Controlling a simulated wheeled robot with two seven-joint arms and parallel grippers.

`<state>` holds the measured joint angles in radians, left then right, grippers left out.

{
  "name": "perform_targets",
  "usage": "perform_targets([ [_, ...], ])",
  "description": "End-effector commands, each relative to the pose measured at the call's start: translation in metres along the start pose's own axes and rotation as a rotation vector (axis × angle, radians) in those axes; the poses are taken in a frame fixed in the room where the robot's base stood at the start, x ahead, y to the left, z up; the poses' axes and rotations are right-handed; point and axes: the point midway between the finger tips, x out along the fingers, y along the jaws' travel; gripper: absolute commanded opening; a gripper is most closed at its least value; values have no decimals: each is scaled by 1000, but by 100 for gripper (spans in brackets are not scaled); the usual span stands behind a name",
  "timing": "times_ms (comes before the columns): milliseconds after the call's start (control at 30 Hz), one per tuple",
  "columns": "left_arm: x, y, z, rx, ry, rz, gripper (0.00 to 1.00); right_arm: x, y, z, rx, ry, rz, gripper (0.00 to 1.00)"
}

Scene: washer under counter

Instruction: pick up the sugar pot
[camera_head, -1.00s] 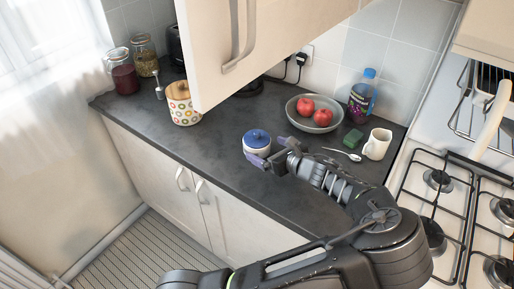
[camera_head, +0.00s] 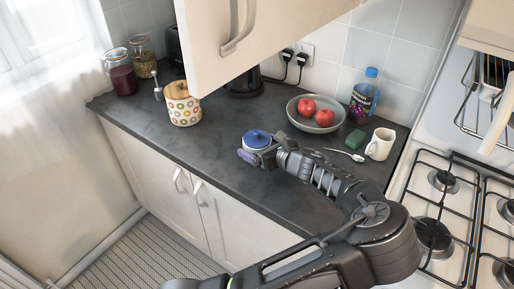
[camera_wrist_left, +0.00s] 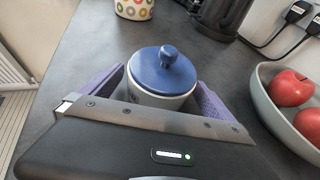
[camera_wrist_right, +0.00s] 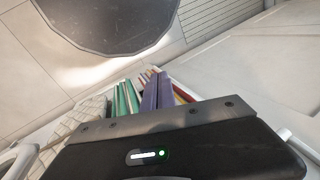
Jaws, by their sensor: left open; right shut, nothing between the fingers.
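The sugar pot (camera_head: 256,139) is a small white pot with a blue knobbed lid. It stands upright on the dark counter. My left gripper (camera_head: 259,153) is open at the pot, reaching in from the right. In the left wrist view the pot (camera_wrist_left: 163,72) stands between the two purple fingers, one on each side. I cannot tell whether either finger touches it. The pot's lower part is hidden behind the gripper body. My right gripper (camera_wrist_right: 158,90) shows only in the right wrist view, with its purple fingers shut together and empty.
A bowl with red fruit (camera_head: 290,112), a green sponge (camera_head: 355,138), a spoon (camera_head: 345,155) and a white mug (camera_head: 379,144) are to the right. A patterned canister (camera_head: 184,108) stands to the left. An upper cabinet door (camera_head: 215,60) hangs above. The front counter is clear.

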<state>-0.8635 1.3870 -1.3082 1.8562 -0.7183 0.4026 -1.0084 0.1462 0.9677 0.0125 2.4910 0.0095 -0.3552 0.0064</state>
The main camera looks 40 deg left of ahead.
Motion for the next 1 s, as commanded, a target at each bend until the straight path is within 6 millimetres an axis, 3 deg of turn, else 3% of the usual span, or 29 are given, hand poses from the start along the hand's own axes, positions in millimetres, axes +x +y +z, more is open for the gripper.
perform_targets([
  [133,0,0,0,0,0,0,100,0,0,0,0,0,0,0],
  [1000,0,0,0,0,0,0,29,0,0,0,0,0,0,0],
])
